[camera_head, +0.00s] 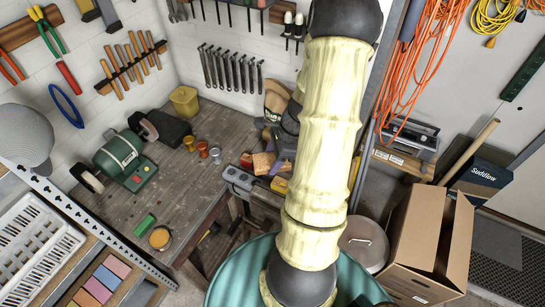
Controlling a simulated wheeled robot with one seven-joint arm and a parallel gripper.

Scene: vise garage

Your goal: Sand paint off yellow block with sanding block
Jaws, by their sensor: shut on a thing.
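My gripper (276,160) is dark grey and points down over the bench's right end, close to the vise. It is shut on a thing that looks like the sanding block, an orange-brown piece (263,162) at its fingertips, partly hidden. A grey vise (239,179) sits at the bench edge just left of and below the fingers. A small yellow piece (280,186), likely the yellow block, shows right of the vise, mostly hidden by my arm. I cannot tell whether the held piece touches it, nor see its paint.
The wooden bench (185,180) holds a green bench grinder (122,157), a yellow container (185,101), several small tins, a green brush-like thing (146,224) and a round tin (160,238). Tools hang on the wall. An open cardboard box (425,245) stands at the right.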

